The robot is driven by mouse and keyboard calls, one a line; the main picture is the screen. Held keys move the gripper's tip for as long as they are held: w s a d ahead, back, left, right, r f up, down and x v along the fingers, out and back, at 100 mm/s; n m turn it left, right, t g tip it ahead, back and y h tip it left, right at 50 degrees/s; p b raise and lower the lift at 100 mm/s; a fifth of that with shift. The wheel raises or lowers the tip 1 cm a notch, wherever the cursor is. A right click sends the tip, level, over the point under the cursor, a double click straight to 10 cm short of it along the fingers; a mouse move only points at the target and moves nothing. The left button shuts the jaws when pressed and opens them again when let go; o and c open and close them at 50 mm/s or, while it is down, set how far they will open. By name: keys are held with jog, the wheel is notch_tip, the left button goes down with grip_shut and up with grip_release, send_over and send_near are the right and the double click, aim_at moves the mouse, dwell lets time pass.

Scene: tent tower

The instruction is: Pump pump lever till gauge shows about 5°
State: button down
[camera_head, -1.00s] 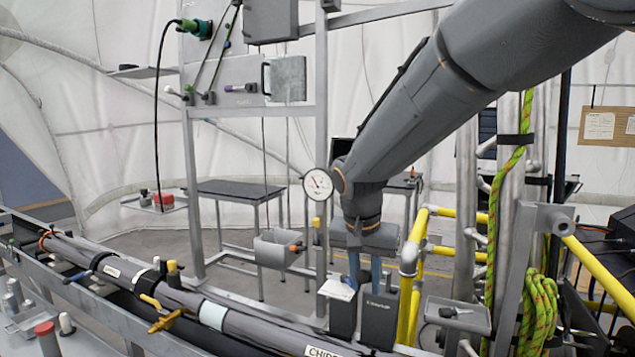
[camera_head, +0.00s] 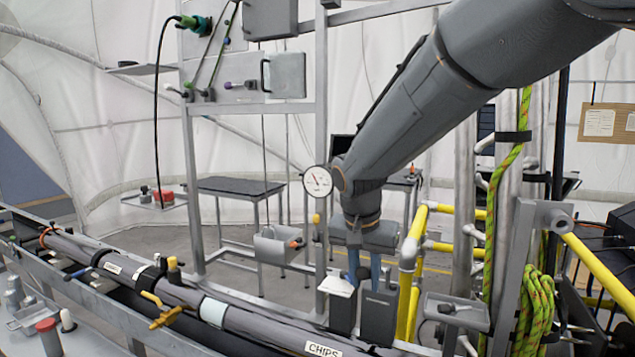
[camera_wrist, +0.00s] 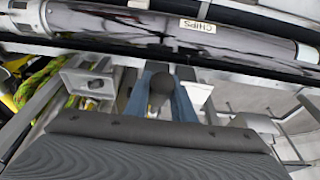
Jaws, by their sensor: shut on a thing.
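The round white gauge (camera_head: 317,181) is on the metal post in the head view, left of my forearm. Its thin needle seems to lean to the upper left; the scale is too small to read. My gripper (camera_head: 364,273) points down beside the post, below and right of the gauge. In the wrist view my gripper (camera_wrist: 160,100) has its blue fingers on both sides of a dark rounded knob (camera_wrist: 160,84), which looks like the end of the pump lever. It is shut on this knob. The rest of the lever is hidden.
A long grey tube (camera_head: 255,327) labelled CHIPS runs along the front. Yellow rails (camera_head: 412,262) stand close right of my gripper, with a green rope (camera_head: 535,308) beyond. A small grey bin (camera_head: 277,246) hangs left of the post. Dark blocks sit below the fingers.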

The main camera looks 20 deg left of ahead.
jog(key=shift+w+r, duration=0.1)
jog(key=shift+r, duration=0.15)
jog(key=c, duration=1.4)
grip_release()
jog(key=shift+f, duration=0.1)
jog(key=shift+c, duration=0.2)
